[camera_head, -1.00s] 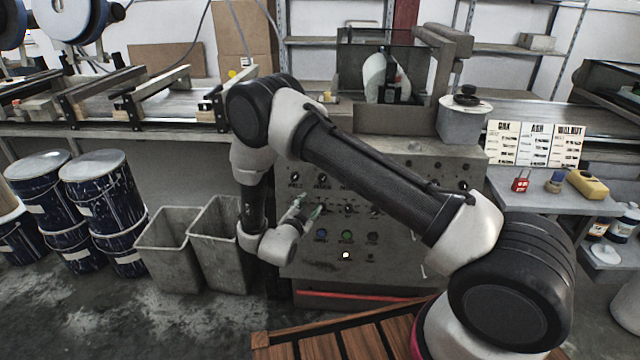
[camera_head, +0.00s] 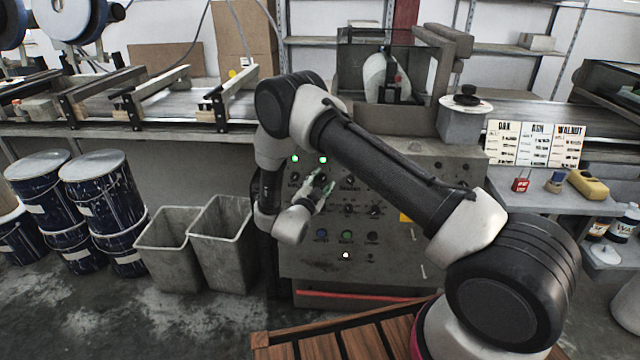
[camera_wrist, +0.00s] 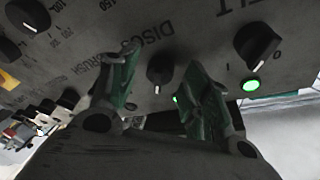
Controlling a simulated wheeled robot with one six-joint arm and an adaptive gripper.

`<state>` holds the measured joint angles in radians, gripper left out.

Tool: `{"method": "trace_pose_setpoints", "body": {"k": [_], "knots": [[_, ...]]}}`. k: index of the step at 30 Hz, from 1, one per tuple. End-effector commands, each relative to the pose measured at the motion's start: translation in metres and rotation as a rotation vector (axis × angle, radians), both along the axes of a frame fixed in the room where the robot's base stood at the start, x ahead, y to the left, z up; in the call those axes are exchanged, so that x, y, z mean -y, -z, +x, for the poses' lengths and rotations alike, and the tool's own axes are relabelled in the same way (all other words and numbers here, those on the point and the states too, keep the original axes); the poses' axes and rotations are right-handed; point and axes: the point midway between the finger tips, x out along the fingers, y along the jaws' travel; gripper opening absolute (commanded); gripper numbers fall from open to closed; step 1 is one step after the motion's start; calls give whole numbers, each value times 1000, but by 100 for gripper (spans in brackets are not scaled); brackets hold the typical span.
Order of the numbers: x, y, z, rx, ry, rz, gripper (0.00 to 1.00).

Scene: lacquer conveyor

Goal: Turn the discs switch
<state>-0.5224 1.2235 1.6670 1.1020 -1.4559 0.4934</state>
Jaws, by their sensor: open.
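The discs switch (camera_wrist: 160,69) is a dark round knob on the grey control panel, beside printing that reads "DISCS" in the wrist view. Its white mark points down in that picture. My gripper (camera_wrist: 161,62) is open, with one green-grey finger on each side of the knob. I cannot tell whether the fingers touch it. In the head view my gripper (camera_head: 322,186) is at the panel's upper left, and it partly covers the knob there. A green lamp (camera_wrist: 176,99) near the knob is partly hidden by the right finger.
The belt knob (camera_wrist: 257,43) stands to the right with a lit green lamp (camera_wrist: 250,85). Another knob (camera_wrist: 28,14) is at the upper left of the wrist view. More knobs and buttons cover the panel (camera_head: 400,265). Two grey bins (camera_head: 222,240) stand left of it.

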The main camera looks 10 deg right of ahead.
Motion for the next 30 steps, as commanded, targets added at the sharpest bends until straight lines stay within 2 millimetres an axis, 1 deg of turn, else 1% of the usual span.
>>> {"method": "trace_pose_setpoints", "body": {"k": [2, 3, 8, 9, 10, 20, 26, 30], "knots": [[0, 0, 0, 0, 0, 0, 48], [0, 0, 0, 0, 0, 0, 41], [0, 0, 0, 0, 0, 0, 12], [0, 0, 0, 0, 0, 0, 4], [0, 0, 0, 0, 0, 0, 2], [0, 1, -1, -14, -7, -35, 2], [1, 1, -1, -47, -26, -136, 2], [1, 2, -2, -84, -47, -244, 2]]}}
